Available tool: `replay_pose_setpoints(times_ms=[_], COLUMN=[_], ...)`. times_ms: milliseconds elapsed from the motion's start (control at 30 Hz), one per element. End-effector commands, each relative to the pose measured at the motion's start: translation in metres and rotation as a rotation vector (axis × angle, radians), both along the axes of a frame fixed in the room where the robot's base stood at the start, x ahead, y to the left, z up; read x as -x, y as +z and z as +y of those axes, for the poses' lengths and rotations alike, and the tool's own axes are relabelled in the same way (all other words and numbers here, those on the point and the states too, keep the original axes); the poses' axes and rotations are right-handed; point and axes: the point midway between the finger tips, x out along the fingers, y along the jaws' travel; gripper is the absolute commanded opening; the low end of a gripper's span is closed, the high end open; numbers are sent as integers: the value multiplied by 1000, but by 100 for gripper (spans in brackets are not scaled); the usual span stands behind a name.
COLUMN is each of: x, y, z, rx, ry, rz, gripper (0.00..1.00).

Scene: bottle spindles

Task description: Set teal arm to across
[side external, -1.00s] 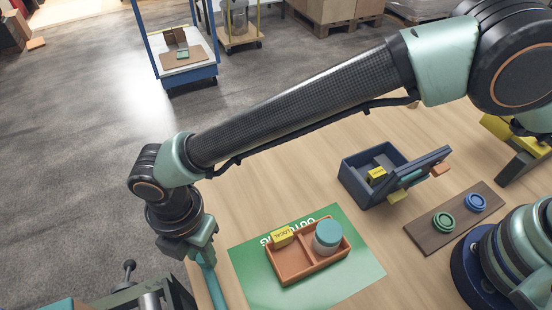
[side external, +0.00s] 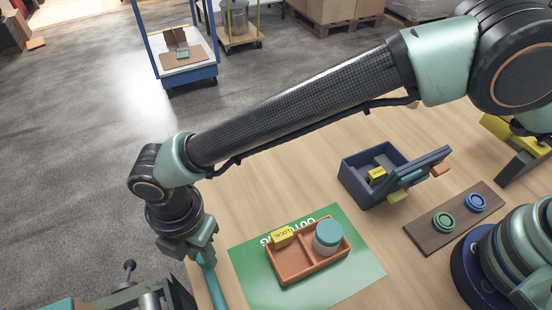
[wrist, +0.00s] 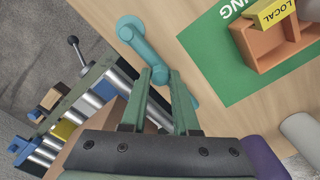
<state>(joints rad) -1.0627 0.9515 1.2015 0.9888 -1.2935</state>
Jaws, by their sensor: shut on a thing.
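A green mat (side external: 358,279) carries an orange tray (side external: 292,279) with a yellow LOCAL block (side external: 283,236) and a teal-lidded jar (side external: 327,238). A roller conveyor (wrist: 93,100) lies beside the table. A dark blue box (side external: 352,184) stands farther right.

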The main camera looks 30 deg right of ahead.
Motion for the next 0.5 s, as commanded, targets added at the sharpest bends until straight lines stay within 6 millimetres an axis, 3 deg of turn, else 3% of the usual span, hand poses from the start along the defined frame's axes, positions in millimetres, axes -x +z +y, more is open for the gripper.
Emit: replay_pose_setpoints(times_ms=[500], x=[-1], y=[1], z=[-9], rx=[-1], ry=[146], rz=[-1], gripper=[0])
